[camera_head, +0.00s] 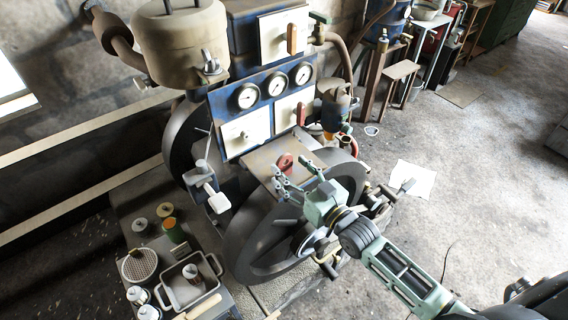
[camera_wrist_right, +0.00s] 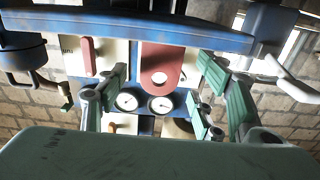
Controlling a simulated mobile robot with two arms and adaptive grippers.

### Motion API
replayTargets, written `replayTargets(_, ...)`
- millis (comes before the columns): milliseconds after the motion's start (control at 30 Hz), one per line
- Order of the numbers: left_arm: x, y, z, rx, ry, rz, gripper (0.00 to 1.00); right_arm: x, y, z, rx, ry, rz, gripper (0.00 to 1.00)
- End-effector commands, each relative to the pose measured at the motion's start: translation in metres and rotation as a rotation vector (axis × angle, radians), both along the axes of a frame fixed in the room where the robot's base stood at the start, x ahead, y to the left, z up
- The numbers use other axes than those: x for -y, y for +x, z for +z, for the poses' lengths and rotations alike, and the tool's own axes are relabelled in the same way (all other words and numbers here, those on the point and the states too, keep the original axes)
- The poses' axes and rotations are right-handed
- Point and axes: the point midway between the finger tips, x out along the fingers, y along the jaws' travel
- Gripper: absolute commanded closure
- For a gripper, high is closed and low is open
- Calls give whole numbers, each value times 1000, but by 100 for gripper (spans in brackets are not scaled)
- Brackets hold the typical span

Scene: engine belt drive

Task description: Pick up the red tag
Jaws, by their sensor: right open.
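The red tag (camera_head: 285,162) is a small red piece with a hole, at the flat tan plate (camera_head: 262,160) on the front of the engine. My left gripper is not in view.
A large dark flywheel (camera_head: 240,245) stands just below my right gripper. Gauges (camera_head: 276,84) and white panels sit behind the plate. Another red handle (camera_wrist_right: 87,57) hangs on a panel in the wrist view. A tray (camera_head: 188,282) and several cans stand at lower left.

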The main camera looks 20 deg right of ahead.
Motion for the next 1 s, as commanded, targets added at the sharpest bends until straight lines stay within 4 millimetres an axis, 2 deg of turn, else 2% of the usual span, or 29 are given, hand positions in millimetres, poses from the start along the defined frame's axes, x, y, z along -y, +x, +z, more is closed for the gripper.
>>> replayTargets(33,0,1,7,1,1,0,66,-3,9,4,2,1,-1,39)
replayTargets(200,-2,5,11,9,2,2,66,-10,28,1,1,0,-1,39)
replayTargets(500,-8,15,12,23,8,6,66,-12,32,-1,-1,0,0,39)
replayTargets(1000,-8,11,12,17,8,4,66,-12,31,-1,-1,0,-1,80)
